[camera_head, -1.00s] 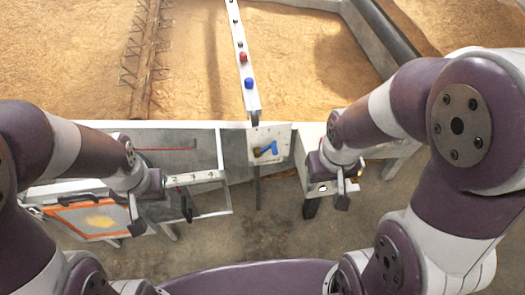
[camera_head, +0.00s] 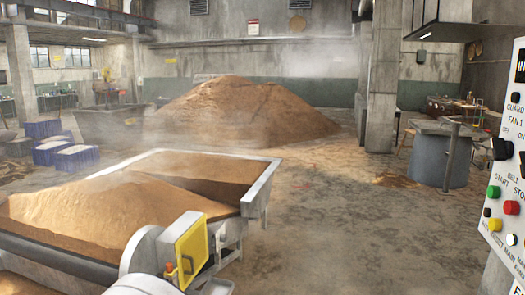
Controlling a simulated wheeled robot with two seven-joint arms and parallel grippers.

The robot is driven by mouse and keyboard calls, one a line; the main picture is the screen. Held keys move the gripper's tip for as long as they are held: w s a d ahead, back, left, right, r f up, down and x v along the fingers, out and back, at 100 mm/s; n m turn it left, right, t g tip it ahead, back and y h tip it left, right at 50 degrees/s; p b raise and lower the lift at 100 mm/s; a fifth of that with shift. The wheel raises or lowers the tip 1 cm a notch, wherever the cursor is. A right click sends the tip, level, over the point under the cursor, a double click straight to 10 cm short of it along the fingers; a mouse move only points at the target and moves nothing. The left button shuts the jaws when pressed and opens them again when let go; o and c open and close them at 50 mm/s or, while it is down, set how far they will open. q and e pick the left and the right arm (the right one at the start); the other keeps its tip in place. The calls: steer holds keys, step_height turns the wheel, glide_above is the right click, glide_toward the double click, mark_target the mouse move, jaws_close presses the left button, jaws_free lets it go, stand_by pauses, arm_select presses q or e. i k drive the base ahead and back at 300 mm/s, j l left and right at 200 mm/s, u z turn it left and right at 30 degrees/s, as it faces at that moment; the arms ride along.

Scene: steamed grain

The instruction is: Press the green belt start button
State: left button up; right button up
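A pale control panel (camera_head: 507,237) stands at the right edge of the head view, partly cut off by the frame. The green button (camera_head: 493,192) is on its left side, below lettering that reads START near the word BELT. A red button (camera_head: 511,207) sits just right of and below it. Neither of my grippers shows in this view, so I cannot see whether they are open or shut.
A metal trough (camera_head: 262,190) of grain fills the lower left, with a yellow box (camera_head: 187,250) at its near end. A large grain heap (camera_head: 250,112) lies behind. A round grey vat (camera_head: 440,155) stands at right. The middle floor (camera_head: 345,225) is largely open.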

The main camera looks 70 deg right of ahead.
mark_target(493, 192)
steer(key=z, duration=4.1)
